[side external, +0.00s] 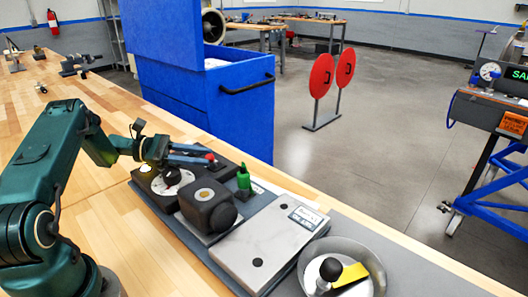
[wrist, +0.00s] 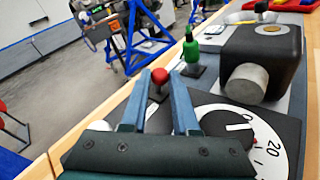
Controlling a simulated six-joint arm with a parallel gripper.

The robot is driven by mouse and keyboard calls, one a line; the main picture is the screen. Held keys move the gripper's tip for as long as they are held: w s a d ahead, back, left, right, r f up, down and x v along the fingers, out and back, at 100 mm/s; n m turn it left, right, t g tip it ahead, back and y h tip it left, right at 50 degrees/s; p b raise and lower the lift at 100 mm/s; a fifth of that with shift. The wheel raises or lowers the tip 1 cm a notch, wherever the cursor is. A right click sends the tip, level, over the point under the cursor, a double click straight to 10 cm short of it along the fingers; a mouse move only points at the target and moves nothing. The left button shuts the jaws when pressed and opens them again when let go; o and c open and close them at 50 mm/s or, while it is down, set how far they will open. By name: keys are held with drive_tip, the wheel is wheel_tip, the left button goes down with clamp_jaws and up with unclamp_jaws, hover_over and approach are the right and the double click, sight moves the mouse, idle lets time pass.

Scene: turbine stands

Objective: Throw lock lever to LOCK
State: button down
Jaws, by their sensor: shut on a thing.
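No LOCK marking can be read.
A dial plate (wrist: 272,148) lies beside the fingers. A grey plate (side external: 268,240) and a bowl (side external: 369,259) lie to the right. Bare bench (side external: 150,250) is in front.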

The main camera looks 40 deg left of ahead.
sight(205, 169)
drive_tip(key=c, duration=0.7)
unclamp_jaws()
drive_tip(key=w+n+g, duration=0.1)
drive_tip(key=w+r+n+g+y, duration=0.1)
drive_tip(key=shift+n+g, duration=0.3)
drive_tip(key=shift+g, duration=0.1)
drive_tip(key=v, duration=0.2)
drive_tip(key=r+v, duration=0.1)
drive_tip(key=v, duration=0.1)
drive_tip(key=shift+s+a+r, duration=0.1)
drive_tip(key=shift+s+a, duration=0.05)
drive_tip(key=d+r+m+g+y, duration=0.1)
drive_tip(key=d+m+y, duration=0.1)
drive_tip(key=d+m, duration=0.1)
drive_tip(key=d+r+m+g+y, duration=0.1)
drive_tip(key=d+m+y, duration=0.1)
drive_tip(key=d+m, duration=0.1)
drive_tip(key=w+d+r+m+g+y, duration=0.1)
drive_tip(key=d+m+g+y, duration=0.1)
drive_tip(key=d+m, duration=0.2)
